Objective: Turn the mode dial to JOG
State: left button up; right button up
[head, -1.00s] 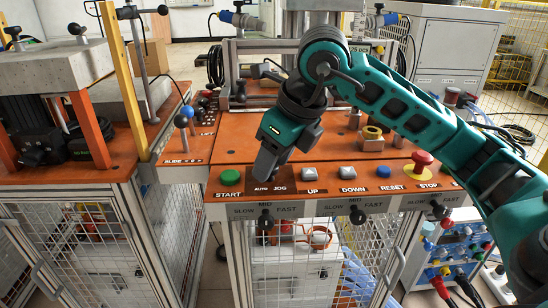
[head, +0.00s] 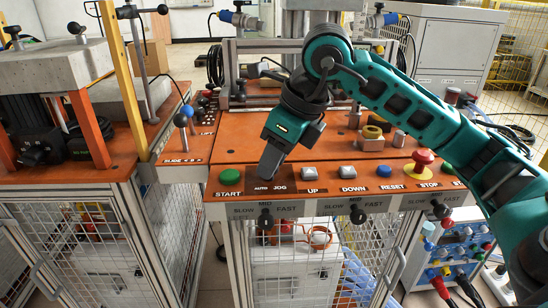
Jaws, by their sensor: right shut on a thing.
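My right gripper (head: 268,172) comes down from above onto the front control panel, just behind the AUTO and JOG labels (head: 270,188). Its jaws are shut on the mode dial, which the gripper itself hides from view. I cannot see which way the dial points. My left gripper is not in the head view.
On the panel, a green START button (head: 229,176) is left of my right gripper. UP (head: 308,173) and DOWN (head: 347,172) buttons, a blue RESET button (head: 384,171) and a red STOP button (head: 424,158) are to the right. Black speed knobs (head: 265,219) stick out along the front edge.

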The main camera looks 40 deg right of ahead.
jog(key=n, duration=0.2)
jog(key=n+g+y, duration=0.1)
jog(key=n, duration=0.1)
jog(key=shift+w+d+n, duration=0.15)
jog(key=shift+n, duration=0.15)
jog(key=n+g, duration=0.1)
jog(key=n, duration=0.1)
jog(key=n+y+p, duration=0.1)
jog(key=n, duration=0.1)
jog(key=shift+w+g, duration=0.15)
jog(key=shift+g, duration=0.25)
jog(key=shift+n+p, duration=0.35)
jog(key=shift+n, duration=0.45)
jog(key=o, duration=1)
jog(key=shift+g, duration=0.3)
jog(key=shift+o, duration=0.2)
jog(key=p+v, duration=0.3)
jog(key=v, duration=1)
jog(key=shift+d, duration=0.15)
jog(key=shift+f, duration=0.1)
